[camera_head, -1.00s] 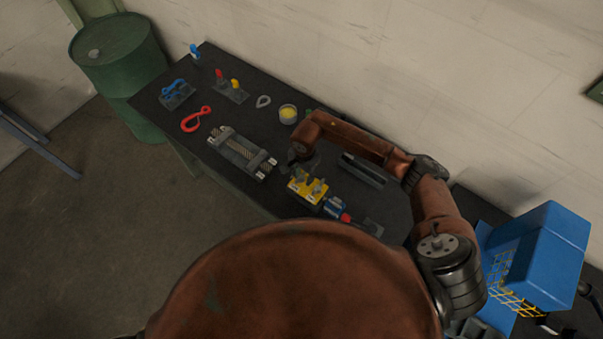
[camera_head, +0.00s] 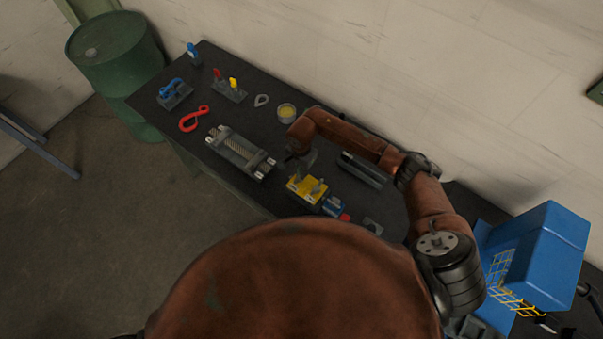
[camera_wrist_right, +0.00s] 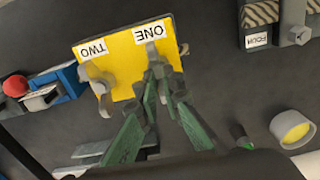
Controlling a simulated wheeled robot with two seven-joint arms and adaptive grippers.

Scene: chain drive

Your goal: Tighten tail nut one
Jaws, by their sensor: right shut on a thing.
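A yellow block (camera_head: 307,190) labelled ONE and TWO lies on the dark bench; it also shows in the right wrist view (camera_wrist_right: 125,60). My right gripper (camera_wrist_right: 158,75) is shut on a grey spanner-like tool (camera_wrist_right: 153,56) by the ONE label. I cannot tell whether that tool still touches the block. My left gripper is not in view.
A blue device with a red knob (camera_head: 336,207) sits right of the block.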

